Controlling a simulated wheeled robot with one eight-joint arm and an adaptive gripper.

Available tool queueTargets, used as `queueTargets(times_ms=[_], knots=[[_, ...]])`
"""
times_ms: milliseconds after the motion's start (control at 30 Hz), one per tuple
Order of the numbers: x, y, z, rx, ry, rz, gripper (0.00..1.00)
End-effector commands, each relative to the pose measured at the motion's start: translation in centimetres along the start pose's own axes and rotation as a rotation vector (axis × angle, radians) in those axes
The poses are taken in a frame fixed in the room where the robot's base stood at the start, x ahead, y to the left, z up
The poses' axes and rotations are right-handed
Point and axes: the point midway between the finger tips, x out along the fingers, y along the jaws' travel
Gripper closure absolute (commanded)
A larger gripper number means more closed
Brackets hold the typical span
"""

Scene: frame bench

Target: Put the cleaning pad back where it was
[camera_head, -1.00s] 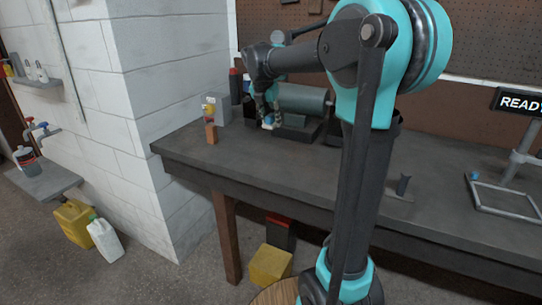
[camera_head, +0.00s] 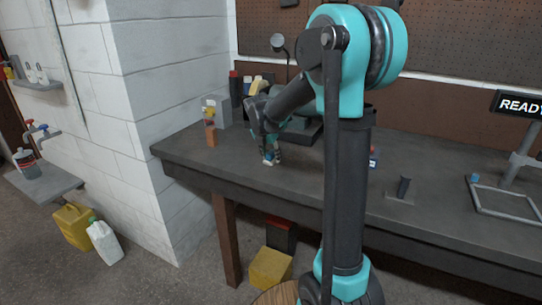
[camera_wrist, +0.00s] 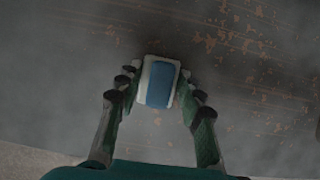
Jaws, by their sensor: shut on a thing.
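The cleaning pad (camera_wrist: 158,84) is a small white block with a blue band across its middle. In the wrist view it sits between the two fingers of my gripper (camera_wrist: 157,97), which is shut on it. In the head view my gripper (camera_head: 270,156) points down, low over the front left part of the bench (camera_head: 235,172), and the pad shows only as a small pale and blue patch (camera_head: 268,160). I cannot tell whether the pad touches the bench top.
Orange-brown specks (camera_wrist: 235,40) lie on the bench top around the pad. Bottles (camera_head: 258,84) stand behind. A small upright dark piece (camera_head: 403,187) and a metal frame (camera_head: 507,212) are at right.

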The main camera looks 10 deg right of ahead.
Motion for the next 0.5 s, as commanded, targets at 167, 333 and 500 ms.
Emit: queueTargets(times_ms=[167,333,500], knots=[[-0.02,0.0,0.01,0.0,0.0,0.0,0.9],[0.18,0.0,-0.08,0.0,0.0,0.0,0.57],[0.18,0.0,-0.07,0.0,0.0,0.0,0.42]])
